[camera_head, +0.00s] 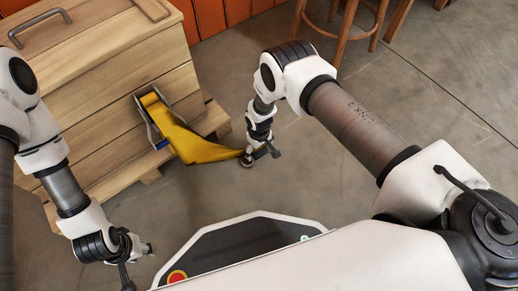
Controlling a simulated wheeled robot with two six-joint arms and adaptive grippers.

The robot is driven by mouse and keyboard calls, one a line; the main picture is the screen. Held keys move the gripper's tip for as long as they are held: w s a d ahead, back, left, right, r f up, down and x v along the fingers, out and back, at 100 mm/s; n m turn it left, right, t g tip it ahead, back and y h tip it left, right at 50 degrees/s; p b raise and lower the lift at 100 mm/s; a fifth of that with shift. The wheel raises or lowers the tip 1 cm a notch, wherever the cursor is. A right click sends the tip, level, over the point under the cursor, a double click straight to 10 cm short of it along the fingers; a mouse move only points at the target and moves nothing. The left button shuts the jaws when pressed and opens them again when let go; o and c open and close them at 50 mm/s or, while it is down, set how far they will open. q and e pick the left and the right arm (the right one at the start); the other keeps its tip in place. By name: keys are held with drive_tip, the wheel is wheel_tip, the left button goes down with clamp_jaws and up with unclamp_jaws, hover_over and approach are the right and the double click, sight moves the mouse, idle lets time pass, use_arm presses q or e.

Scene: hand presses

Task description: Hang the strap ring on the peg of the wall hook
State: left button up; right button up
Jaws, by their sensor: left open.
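A yellow strap (192,148) comes out of a grey metal bracket with blue parts (143,120) on the front of a wooden chest. It drops, then bends right and narrows to its end at my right gripper (261,154). My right gripper appears shut on that end, past the chest's right side; the fingers are small here. The strap's ring cannot be made out at the gripper. My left gripper (138,266) is open and empty, low in the picture, in front of the chest and apart from the strap. No wall hook with a peg can be clearly made out.
The wooden chest (95,70) with a dark handle on top fills the upper left, on a wooden base. Wooden stools (345,30) stand at the back. An orange panelled wall (210,17) is behind. The grey floor (440,80) on the right is clear.

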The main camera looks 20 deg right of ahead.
sight(258, 152)
idle(0.3)
drive_tip(key=r+p, duration=0.2)
drive_tip(key=r, duration=0.1)
drive_tip(key=r+p, duration=0.3)
drive_tip(key=shift+s+a+r, duration=0.1)
drive_tip(key=shift+a+r, duration=0.1)
drive_tip(key=shift+r, duration=0.6)
